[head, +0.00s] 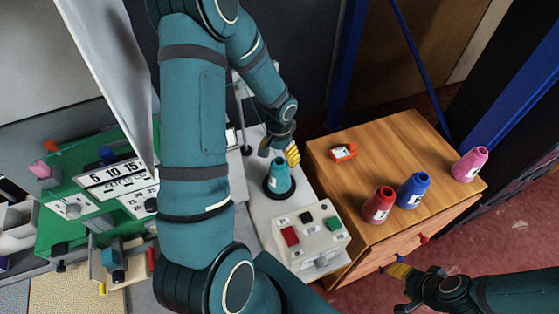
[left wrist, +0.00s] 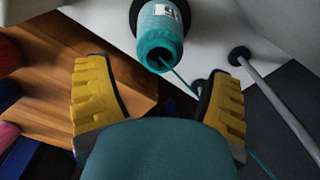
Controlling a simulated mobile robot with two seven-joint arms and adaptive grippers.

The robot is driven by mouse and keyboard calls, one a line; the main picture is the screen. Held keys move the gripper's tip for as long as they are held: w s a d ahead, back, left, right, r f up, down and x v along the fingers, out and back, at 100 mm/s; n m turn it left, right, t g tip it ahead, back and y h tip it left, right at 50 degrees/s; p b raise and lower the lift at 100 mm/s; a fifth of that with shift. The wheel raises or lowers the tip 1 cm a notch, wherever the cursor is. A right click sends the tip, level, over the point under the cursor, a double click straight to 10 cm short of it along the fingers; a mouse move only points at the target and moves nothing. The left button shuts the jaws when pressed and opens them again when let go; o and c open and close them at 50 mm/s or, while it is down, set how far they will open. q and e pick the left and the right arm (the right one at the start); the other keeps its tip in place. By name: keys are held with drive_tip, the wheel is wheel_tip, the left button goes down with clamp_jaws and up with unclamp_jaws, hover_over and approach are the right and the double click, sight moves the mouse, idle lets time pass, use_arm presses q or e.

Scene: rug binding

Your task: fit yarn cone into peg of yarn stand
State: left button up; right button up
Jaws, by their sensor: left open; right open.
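The teal yarn cone (head: 279,176) stands upright on a round black base, which looks like the yarn stand (head: 268,190), on the white machine top. The cone hides any peg. In the left wrist view the cone (left wrist: 160,38) shows a white label, an open dark tip and a teal thread running off it. My left gripper (head: 281,150) is beside and behind the cone in the head view. Its yellow fingers (left wrist: 158,80) are spread and empty, with the cone apart from them. My right gripper (head: 402,284) is open and empty at the lower right, in front of the cabinet.
A button panel (head: 311,234) sits in front of the stand. A thin grey rod (left wrist: 280,105) rises near the cone.

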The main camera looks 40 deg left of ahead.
use_arm(q)
wheel_tip(320, 180, up, 6)
drive_tip(key=shift+r, duration=0.25)
drive_tip(key=shift+f, duration=0.1)
idle(0.5)
